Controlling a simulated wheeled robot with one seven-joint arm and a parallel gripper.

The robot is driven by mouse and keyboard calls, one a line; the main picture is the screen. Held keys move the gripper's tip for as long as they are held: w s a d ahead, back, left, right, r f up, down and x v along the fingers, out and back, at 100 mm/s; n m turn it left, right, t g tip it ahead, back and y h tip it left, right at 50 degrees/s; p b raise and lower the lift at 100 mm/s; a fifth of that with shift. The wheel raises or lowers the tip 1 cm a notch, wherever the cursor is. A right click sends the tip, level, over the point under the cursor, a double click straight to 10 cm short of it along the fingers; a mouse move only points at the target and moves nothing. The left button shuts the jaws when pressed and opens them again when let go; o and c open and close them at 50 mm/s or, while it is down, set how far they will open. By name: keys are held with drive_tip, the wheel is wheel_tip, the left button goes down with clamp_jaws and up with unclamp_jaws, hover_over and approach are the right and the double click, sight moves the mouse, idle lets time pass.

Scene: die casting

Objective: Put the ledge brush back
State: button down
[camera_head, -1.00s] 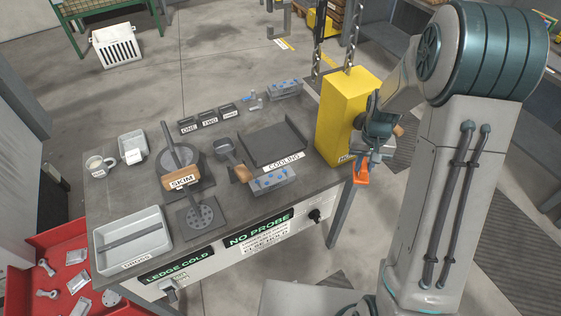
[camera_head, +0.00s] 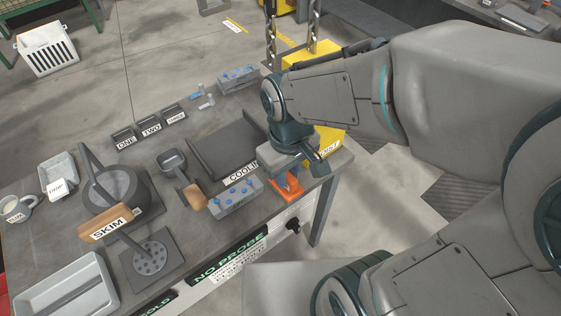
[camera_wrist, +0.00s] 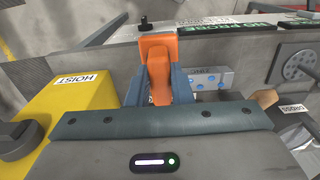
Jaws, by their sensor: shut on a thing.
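My gripper (camera_wrist: 157,92) is shut on an orange block-like part, which I take to be the ledge brush (camera_wrist: 156,55). In the head view the orange part (camera_head: 291,186) shows below my gripper (camera_head: 287,172), at the right front edge of the table, beside a grey block with blue pins. The wrist view shows it upright between the two blue-grey fingers. Any bristles are hidden, and I cannot tell whether it touches the table.
The grey block with blue pins (camera_head: 236,198) is close to the left of my gripper. The COOLING tray (camera_head: 224,152) lies behind it. The yellow hoist block (camera_head: 325,142) stands close to the right. A skimmer (camera_head: 104,222), ladle and pot fill the table's left side.

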drive_tip(key=shift+w+f+p, duration=0.6)
drive_tip(key=shift+w+f, duration=4.9)
drive_tip(key=shift+w, duration=0.2)
drive_tip(key=shift+f, duration=0.2)
drive_tip(key=c, duration=1.3)
unclamp_jaws()
drive_tip(key=shift+r, duration=0.1)
wheel_tip(320, 180, up, 12)
drive_tip(key=shift+r, duration=0.15)
